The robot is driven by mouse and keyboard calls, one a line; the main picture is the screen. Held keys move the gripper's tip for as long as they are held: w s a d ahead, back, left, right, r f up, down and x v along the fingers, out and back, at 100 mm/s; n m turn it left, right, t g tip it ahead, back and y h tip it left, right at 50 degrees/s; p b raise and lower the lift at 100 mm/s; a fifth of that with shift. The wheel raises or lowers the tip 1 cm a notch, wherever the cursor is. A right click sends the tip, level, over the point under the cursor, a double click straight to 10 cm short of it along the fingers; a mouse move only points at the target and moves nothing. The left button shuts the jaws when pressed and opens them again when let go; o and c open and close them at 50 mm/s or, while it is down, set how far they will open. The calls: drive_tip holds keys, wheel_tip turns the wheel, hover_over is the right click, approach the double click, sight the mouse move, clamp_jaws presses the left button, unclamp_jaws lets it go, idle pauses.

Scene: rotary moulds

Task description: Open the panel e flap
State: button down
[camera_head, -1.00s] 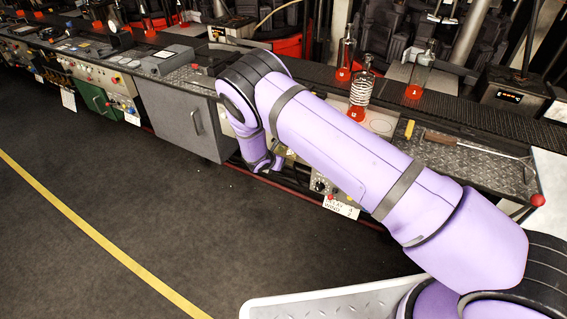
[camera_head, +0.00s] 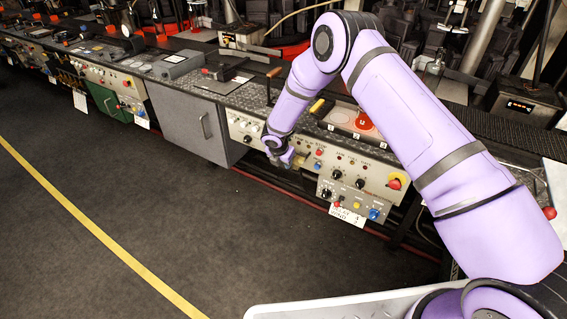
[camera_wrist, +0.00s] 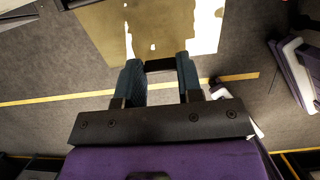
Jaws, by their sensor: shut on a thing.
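A tan plate with white patches (camera_wrist: 172,28), which looks like the panel e flap, shows at the top of the wrist view; I cannot read a letter on it. A dark bar, seemingly its handle (camera_wrist: 160,65), lies between the fingers of my gripper (camera_wrist: 160,78), which is shut on it. In the head view my gripper (camera_head: 284,160) is low at the front of the beige control panel (camera_head: 345,168), near its left part. The flap's opening angle cannot be told in the head view.
A grey cabinet door with a handle (camera_head: 190,122) stands left of my gripper. Knobs, buttons and an emergency stop (camera_head: 394,183) are on the control panel to the right, with a white label (camera_head: 347,215) below. The floor (camera_head: 180,220) in front is clear.

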idle(0.4)
drive_tip(key=c, duration=0.8)
unclamp_jaws()
drive_tip(key=shift+o, duration=0.2)
drive_tip(key=v, duration=1)
drive_tip(key=shift+r, duration=0.35)
drive_tip(key=shift+s+a, duration=0.1)
